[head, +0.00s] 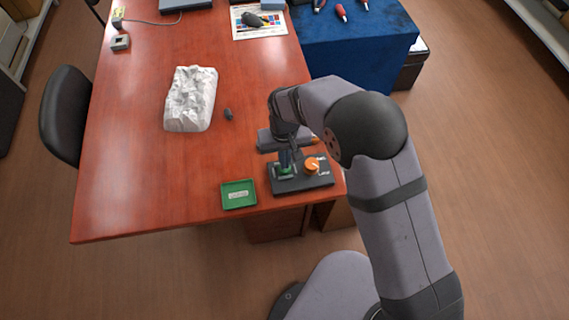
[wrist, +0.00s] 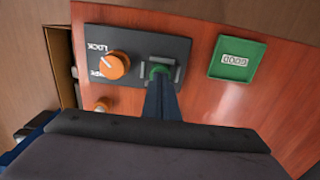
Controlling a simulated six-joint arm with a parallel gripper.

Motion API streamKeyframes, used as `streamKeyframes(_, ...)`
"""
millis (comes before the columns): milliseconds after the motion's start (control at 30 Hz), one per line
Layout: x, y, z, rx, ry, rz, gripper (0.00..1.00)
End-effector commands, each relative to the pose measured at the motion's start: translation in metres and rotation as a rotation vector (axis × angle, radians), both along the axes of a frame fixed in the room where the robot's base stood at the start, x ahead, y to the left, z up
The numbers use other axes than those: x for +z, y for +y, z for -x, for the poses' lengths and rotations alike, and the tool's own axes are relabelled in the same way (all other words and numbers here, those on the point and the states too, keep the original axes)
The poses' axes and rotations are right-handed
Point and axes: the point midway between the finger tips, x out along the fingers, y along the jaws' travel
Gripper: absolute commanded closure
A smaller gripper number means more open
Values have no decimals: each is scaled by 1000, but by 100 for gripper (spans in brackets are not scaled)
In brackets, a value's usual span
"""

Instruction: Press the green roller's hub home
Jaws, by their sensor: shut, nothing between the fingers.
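The dark fixture plate (head: 318,182) lies near the table's front right corner, with an orange knob (head: 312,165) on it. In the wrist view the plate (wrist: 128,40) shows the knob (wrist: 115,64) beside the word LOCK. The green roller's end (wrist: 160,68) sits between grey brackets on the plate; in the head view only a little green (head: 287,171) shows below my fingers. My gripper (wrist: 160,82) is shut and empty, pointing down at the green part. Its tips are at or just over it; I cannot tell whether they touch. Most of the roller is hidden.
A green tray (head: 238,204) labelled GOOD lies left of the plate. A grey cartridge body (head: 265,142) with an orange end lies just behind the plate. The table's left front is clear.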

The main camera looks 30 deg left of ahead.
Motion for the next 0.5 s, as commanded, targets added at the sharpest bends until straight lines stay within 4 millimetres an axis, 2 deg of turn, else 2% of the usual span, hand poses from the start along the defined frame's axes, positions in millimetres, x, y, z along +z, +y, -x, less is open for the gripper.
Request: streamKeyframes(500, 38, 0, 0, 0, 0, 0, 100)
